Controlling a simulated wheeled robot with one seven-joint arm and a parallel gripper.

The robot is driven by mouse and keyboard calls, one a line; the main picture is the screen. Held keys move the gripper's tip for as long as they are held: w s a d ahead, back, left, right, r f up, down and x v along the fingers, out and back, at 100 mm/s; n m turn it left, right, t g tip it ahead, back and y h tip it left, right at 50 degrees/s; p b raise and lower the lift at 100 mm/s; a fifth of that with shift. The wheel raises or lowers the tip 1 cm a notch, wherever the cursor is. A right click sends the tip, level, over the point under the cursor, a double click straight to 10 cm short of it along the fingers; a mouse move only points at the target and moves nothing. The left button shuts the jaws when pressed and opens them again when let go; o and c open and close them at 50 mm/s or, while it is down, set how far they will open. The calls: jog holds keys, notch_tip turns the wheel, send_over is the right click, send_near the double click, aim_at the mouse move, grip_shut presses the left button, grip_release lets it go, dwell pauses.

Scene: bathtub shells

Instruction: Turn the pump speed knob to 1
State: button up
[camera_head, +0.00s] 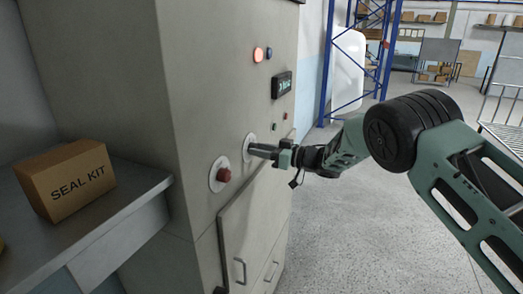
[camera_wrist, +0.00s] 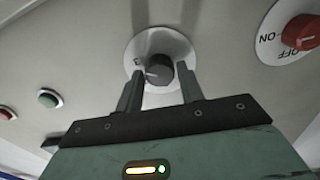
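The pump speed knob (camera_wrist: 159,70) is a dark round knob with a light pointer line, on a white round dial plate (camera_wrist: 183,47) on the cabinet front. In the wrist view my gripper (camera_wrist: 160,88) has its two fingers apart, one on each side of the knob. I cannot tell whether the fingers touch it. Most of the dial's numbers are hidden or too small to read. In the head view my gripper (camera_head: 256,150) reaches the dial plate (camera_head: 249,143) from the right, and the knob itself is hidden behind the fingers.
A red ON/OFF switch (camera_wrist: 300,33) sits beside the dial, also seen as a red knob (camera_head: 223,175) in the head view. Green (camera_wrist: 49,98) and red (camera_wrist: 7,113) buttons are on the other side. A seal kit box (camera_head: 68,179) stands on a grey bench.

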jog(key=c, duration=0.5)
jog(key=shift+f+b, duration=0.1)
jog(key=shift+b, duration=0.25)
jog(key=shift+f+n+b, duration=0.15)
jog(key=shift+n+b, duration=11.65)
jog(key=shift+b, duration=3.3)
jog(key=shift+n, duration=0.3)
